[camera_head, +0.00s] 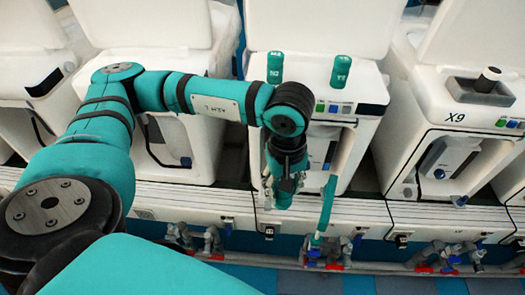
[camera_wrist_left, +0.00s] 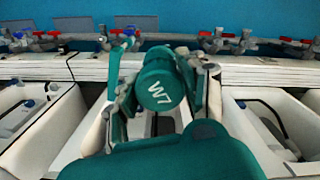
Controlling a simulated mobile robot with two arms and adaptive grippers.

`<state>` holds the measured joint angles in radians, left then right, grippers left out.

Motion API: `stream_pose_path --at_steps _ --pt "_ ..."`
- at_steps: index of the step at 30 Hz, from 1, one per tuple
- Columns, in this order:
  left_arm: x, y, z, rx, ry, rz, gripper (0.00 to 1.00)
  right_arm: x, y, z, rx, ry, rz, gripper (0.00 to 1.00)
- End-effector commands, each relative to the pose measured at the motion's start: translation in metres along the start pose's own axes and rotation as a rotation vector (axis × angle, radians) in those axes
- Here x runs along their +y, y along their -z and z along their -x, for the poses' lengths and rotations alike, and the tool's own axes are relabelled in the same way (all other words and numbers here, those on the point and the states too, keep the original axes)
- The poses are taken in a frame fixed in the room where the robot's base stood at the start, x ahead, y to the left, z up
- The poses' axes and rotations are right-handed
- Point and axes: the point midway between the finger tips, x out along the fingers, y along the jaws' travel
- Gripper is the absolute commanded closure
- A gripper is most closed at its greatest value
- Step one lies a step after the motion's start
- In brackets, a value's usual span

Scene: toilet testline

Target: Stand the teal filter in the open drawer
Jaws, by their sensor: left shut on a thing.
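My left gripper (camera_head: 285,185) is in front of the middle white toilet unit (camera_head: 345,110), over its front lower part. In the left wrist view, it (camera_wrist_left: 163,85) is shut on a teal round filter (camera_wrist_left: 160,90) marked W7, with a finger on each side. The marked round end faces the wrist camera. In the head view the filter is mostly hidden by the gripper. I cannot clearly make out an open drawer; the area below the gripper is partly covered by my arm. My right gripper is not in view.
Two other teal cylinders, one marked N2 (camera_head: 275,67), stand on the middle unit. The X9 unit (camera_head: 455,117) stands at right. A teal strip (camera_head: 327,205) hangs beside my gripper. Pipes with red valves (camera_head: 445,262) run along the front, near the floor.

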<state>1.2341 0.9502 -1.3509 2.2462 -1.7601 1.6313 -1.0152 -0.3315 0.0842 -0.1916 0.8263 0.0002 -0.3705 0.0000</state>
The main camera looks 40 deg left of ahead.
Motion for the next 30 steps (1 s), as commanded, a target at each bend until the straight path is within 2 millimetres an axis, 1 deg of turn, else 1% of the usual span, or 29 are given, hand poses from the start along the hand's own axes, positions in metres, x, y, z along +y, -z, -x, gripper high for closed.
stream_pose_path --at_steps 1,8,9,11,12,14,15,18,21,24,27,30 --pt "-0.001 -0.001 -0.027 -0.005 0.0 0.139 0.93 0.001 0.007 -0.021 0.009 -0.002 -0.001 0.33" --pt "-0.006 0.005 -0.086 -0.007 -0.003 0.857 0.93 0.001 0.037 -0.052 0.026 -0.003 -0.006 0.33" --pt "-0.007 0.006 -0.096 -0.008 -0.002 0.984 0.93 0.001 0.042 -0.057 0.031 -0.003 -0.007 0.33" --pt "-0.009 0.007 -0.112 -0.008 -0.002 1.175 0.93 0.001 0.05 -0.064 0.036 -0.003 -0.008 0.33" --pt "-0.011 0.009 -0.122 -0.007 -0.001 1.302 0.93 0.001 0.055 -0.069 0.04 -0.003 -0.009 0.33" --pt "-0.014 0.011 -0.138 -0.007 0.0 1.494 0.93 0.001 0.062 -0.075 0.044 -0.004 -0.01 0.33" --pt "-0.015 0.013 -0.148 -0.005 0.001 1.623 0.93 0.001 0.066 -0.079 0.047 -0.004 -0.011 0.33" --pt "-0.021 0.017 -0.172 0.0 0.003 1.931 0.93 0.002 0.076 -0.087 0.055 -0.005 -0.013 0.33" --pt "-0.025 0.021 -0.19 0.006 0.001 2.199 0.93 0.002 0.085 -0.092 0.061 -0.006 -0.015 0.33" --pt "-0.029 0.024 -0.204 0.014 0.001 2.406 0.93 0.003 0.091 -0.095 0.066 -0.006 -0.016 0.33" --pt "-0.032 0.026 -0.211 0.018 -0.002 2.544 0.93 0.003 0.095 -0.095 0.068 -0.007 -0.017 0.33" --pt "-0.032 0.03 -0.213 0.02 -0.005 2.618 0.93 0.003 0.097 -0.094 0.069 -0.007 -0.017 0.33"
